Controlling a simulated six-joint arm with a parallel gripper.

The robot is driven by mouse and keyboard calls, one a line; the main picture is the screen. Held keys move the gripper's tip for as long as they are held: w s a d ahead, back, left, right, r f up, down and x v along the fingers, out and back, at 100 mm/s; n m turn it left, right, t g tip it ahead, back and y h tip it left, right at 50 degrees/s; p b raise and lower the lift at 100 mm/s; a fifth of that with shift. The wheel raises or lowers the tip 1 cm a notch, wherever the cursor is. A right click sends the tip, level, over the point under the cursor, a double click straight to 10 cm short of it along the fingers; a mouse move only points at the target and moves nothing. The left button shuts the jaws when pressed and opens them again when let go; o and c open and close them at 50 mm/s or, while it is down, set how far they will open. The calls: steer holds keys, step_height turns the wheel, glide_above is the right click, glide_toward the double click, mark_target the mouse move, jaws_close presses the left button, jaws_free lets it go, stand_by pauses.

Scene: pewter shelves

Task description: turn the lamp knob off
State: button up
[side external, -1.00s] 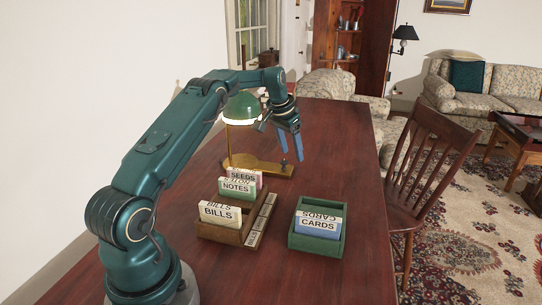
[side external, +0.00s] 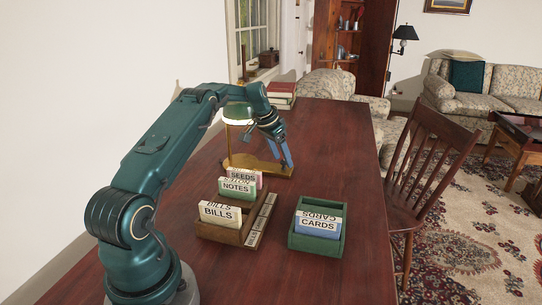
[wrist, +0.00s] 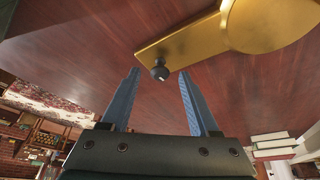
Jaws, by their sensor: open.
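The lamp has a green shade (side external: 238,112), a brass stem and a flat brass base (side external: 245,161) on the desk. In the wrist view the brass base (wrist: 190,41) carries a small dark round knob (wrist: 160,72) at its narrow end. My gripper (side external: 284,163) is low over the right end of the base, with blue fingers pointing down. In the wrist view my gripper (wrist: 159,72) is open and empty. The knob appears between the two fingertips, with gaps on both sides; whether it is at their depth is unclear. The side view does not show the knob clearly.
A wooden card holder (side external: 229,234) with BILLS, NOTES and SEEDS cards stands in front of the lamp. A green box (side external: 317,244) with CARDS is to its right. Stacked books (side external: 282,92) lie behind the lamp. The desk's right side is clear.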

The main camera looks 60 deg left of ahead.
jaws_close()
steer(key=n, duration=0.1)
steer(key=n+y, duration=0.1)
steer(key=n, duration=0.1)
steer(key=n+y, duration=0.1)
steer(key=n, duration=0.1)
steer(key=shift+w+d+g, duration=0.15)
steer(key=shift+d+g, duration=0.15)
steer(key=n, duration=0.2)
steer(key=n+g+y, duration=0.1)
steer(key=n, duration=0.3)
steer(key=shift+w+g, duration=0.25)
steer(key=shift+g, duration=0.15)
steer(key=shift+s+d+n+y, duration=0.1)
steer(key=shift+n+y, duration=0.2)
steer(key=shift+n, duration=0.2)
jaws_free()
